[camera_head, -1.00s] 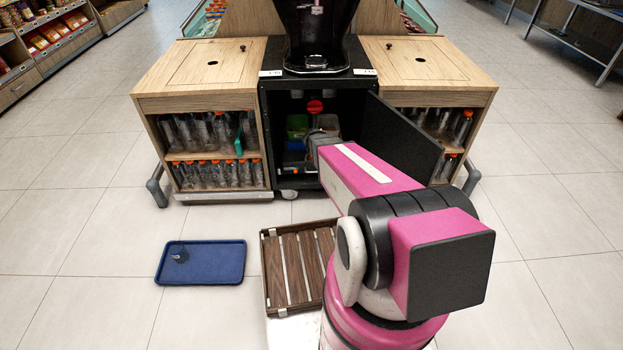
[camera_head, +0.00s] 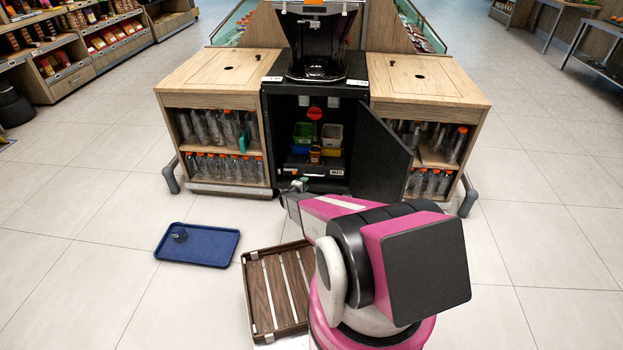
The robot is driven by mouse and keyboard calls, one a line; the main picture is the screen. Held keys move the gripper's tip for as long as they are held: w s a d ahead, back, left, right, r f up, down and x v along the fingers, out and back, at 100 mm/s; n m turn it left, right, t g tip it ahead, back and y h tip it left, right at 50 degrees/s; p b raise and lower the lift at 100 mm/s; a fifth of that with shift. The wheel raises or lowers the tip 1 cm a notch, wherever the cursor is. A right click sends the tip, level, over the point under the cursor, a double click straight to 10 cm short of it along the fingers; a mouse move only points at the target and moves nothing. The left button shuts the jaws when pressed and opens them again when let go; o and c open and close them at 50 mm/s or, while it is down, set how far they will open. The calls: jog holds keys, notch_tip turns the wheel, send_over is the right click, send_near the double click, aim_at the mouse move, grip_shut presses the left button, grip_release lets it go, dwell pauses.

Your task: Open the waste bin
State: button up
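The black middle cabinet (camera_head: 272,140) stands under the black juicer (camera_head: 315,45). Its black door (camera_head: 378,150) stands wide open, swung out to the right. Inside are a green container (camera_head: 304,131), a pale container (camera_head: 332,133) and a red round part (camera_head: 314,113). My gripper (camera_head: 299,185) is small in view, in front of the cabinet's lower front edge and apart from the door. Whether its fingers are open or shut is unclear.
Wooden side cabinets with bottles stand left (camera_head: 213,85) and right (camera_head: 425,80). A blue tray (camera_head: 210,246) holding a small dark item lies on the floor at left. A brown slatted crate (camera_head: 280,290) is beside my arm. Floor is clear at right.

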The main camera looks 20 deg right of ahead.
jog(key=x, duration=1)
jog(key=shift+w+d, duration=0.1)
jog(key=shift+w, duration=0.05)
grip_shut()
